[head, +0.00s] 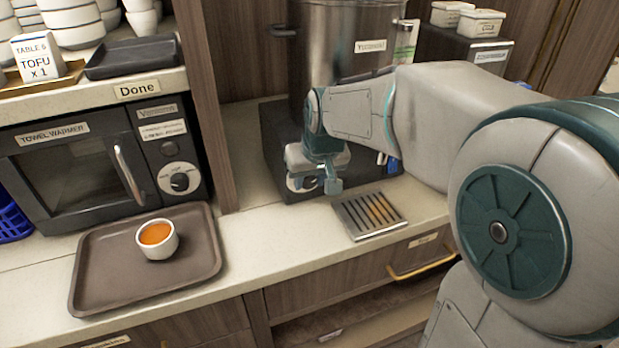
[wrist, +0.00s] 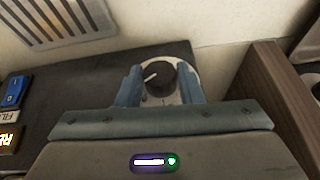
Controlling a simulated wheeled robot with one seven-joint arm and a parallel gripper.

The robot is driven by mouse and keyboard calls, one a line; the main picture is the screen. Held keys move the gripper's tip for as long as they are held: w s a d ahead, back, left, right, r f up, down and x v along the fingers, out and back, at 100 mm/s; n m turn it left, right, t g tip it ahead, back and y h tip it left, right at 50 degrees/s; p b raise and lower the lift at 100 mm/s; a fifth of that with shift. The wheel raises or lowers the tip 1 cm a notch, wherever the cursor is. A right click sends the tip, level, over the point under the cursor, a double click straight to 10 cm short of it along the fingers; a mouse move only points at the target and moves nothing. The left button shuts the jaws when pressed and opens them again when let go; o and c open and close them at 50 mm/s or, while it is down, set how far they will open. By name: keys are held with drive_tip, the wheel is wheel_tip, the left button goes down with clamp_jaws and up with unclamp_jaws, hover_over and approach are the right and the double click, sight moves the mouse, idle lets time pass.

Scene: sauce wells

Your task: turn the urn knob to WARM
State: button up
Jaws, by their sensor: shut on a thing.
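The urn (head: 345,55) is a tall steel pot on a dark base at the back of the counter. Its knob, black with a white pointer line on a pale round dial, shows in the wrist view (wrist: 160,80). My gripper (wrist: 158,84) is shut on the knob, one blue finger on each side of it. In the head view my gripper (head: 325,180) is at the front of the urn's base and hides most of the dial (head: 300,184). The WARM mark cannot be read in either view.
A metal drip grate (head: 370,214) lies in front of the urn. A brown tray (head: 95,275) with a cup of orange liquid (head: 157,239) is at left, before the towel warmer (head: 70,165). A wooden divider (head: 209,100) stands left of the urn.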

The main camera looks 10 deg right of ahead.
drive_tip(key=shift+a+f+n+t+h+b, duration=0.1)
drive_tip(key=shift+a+n+t+h+b, duration=0.05)
drive_tip(key=shift+h+b, duration=0.45)
drive_tip(key=shift+a+f+n+t+h+b, duration=0.1)
drive_tip(key=shift+n+t+h+b, duration=0.05)
drive_tip(key=shift+h+b, duration=0.4)
drive_tip(key=h+b, duration=0.2)
drive_tip(key=b, duration=0.1)
drive_tip(key=t+h+b, duration=0.1)
drive_tip(key=b, duration=0.1)
drive_tip(key=shift+s+a+f+n, duration=0.1)
drive_tip(key=shift+a+f+n, duration=0.2)
drive_tip(key=shift+n, duration=0.1)
drive_tip(key=t+h+b, duration=0.1)
drive_tip(key=h+b, duration=0.2)
drive_tip(key=b, duration=0.1)
drive_tip(key=shift+a+n+h+b, duration=0.1)
drive_tip(key=shift+n+h+b, duration=0.15)
drive_tip(key=shift+n+b, duration=0.15)
drive_tip(key=shift+s+t+h+b, duration=0.1)
drive_tip(key=shift+t+h+b, duration=0.3)
drive_tip(key=shift+h+b, duration=0.35)
drive_tip(key=shift+r, duration=0.15)
drive_tip(key=o, duration=1)
drive_tip(key=shift+c, duration=0.2)
